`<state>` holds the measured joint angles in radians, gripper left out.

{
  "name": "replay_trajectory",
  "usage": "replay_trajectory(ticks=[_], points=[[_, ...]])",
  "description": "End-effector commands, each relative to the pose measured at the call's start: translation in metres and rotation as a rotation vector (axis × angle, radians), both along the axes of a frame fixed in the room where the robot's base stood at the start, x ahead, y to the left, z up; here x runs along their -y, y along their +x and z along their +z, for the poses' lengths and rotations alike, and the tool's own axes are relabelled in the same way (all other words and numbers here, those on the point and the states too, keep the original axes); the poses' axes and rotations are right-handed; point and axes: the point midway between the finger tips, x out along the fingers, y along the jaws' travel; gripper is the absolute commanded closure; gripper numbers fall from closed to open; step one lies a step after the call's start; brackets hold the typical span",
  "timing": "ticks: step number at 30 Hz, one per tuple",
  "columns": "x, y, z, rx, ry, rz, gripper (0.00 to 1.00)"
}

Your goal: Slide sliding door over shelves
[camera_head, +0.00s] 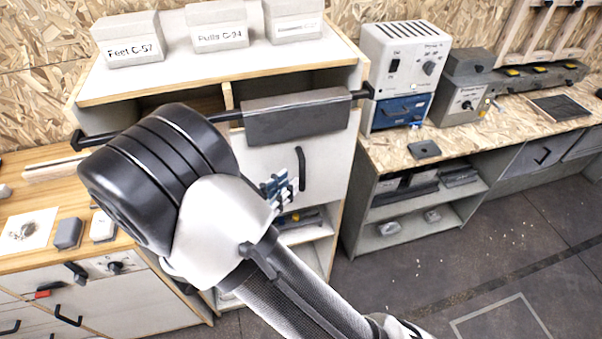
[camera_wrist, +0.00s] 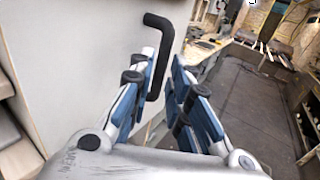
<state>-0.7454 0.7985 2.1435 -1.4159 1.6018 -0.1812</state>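The sliding door (camera_head: 262,160) is a white panel below a black rail (camera_head: 225,116), covering the right part of a wooden cabinet. Its black vertical bar handle (camera_head: 301,168) is near its right edge. In the wrist view, the door (camera_wrist: 80,60) fills the left side and the handle (camera_wrist: 160,55) stands out from it. My gripper (camera_head: 284,186) is by the door, just left of the handle in the head view. In the wrist view, my gripper's blue fingers (camera_wrist: 166,75) are apart, with the handle's lower part at the gap between the tips; contact is unclear.
A grey block (camera_head: 297,117) hangs at the rail. Labelled boxes (camera_head: 220,38) stand on the cabinet top. My arm hides much of the cabinet's left side. A workbench (camera_head: 480,135) with machines stands right. Floor (camera_head: 430,255) is open in front.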

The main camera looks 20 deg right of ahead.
Motion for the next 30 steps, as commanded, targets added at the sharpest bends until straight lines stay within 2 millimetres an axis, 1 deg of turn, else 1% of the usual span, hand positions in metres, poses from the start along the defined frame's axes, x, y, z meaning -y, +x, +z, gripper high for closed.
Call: replay_trajectory(ticks=[1,6,12,24,30], points=[[0.011,0.005,-0.001,-0.001,0.001,-0.006,0.83],[0.034,0.021,-0.001,0.001,-0.001,-0.004,0.83],[0.050,0.033,-0.001,-0.001,-0.001,-0.002,0.83],[0.053,0.035,0.000,-0.001,-0.001,0.000,0.84],[0.053,0.035,0.000,-0.001,-0.001,0.000,0.97]])
